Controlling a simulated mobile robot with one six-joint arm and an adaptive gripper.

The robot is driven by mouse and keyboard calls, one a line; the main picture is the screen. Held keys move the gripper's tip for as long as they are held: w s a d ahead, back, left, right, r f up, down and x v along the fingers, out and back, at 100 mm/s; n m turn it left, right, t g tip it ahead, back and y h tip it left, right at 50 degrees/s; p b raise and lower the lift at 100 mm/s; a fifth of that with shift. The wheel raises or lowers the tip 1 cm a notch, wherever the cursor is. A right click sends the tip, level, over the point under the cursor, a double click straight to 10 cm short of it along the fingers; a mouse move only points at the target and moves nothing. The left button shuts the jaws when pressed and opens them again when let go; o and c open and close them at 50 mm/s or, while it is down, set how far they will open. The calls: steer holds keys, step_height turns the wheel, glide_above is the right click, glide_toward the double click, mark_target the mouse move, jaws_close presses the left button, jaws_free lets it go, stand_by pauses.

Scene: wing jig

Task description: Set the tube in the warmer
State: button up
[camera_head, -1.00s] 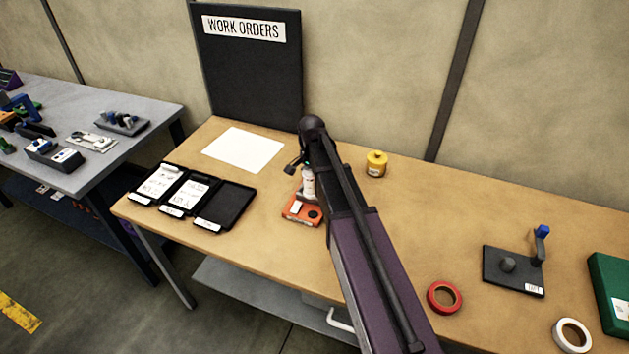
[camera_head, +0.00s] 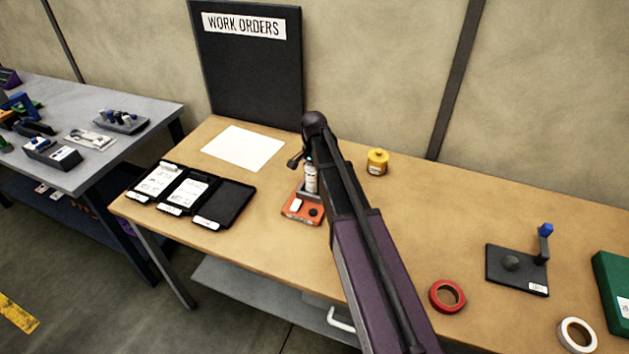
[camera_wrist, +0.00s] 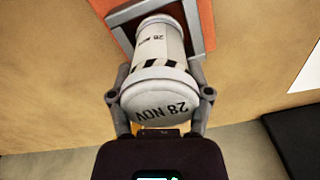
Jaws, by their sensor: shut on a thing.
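The tube (camera_head: 311,179) is a white cylinder with a striped band and the text "28 NOV". In the wrist view the tube (camera_wrist: 160,75) fills the space between the fingers of my gripper (camera_wrist: 160,94), which is shut on it. The warmer (camera_head: 302,209) is a small orange box with a grey square frame at its back, a white patch and a dark knob. In the wrist view the warmer's frame (camera_wrist: 206,28) surrounds the far end of the tube. The tube looks upright at the frame; I cannot tell whether its base rests inside.
A yellow canister (camera_head: 377,162) stands to the right of my arm. Black trays (camera_head: 224,204) and a white sheet (camera_head: 243,147) lie to the left. Red tape (camera_head: 447,297), a black stand (camera_head: 517,269) and a green box (camera_head: 612,287) are farther right.

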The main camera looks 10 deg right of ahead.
steer(key=shift+f+b, duration=0.6)
steer(key=shift+f, duration=0.4)
steer(key=o, duration=1.3)
step_height(320, 180, up, 12)
steer(key=p, duration=1.2)
steer(key=shift+r, duration=0.1)
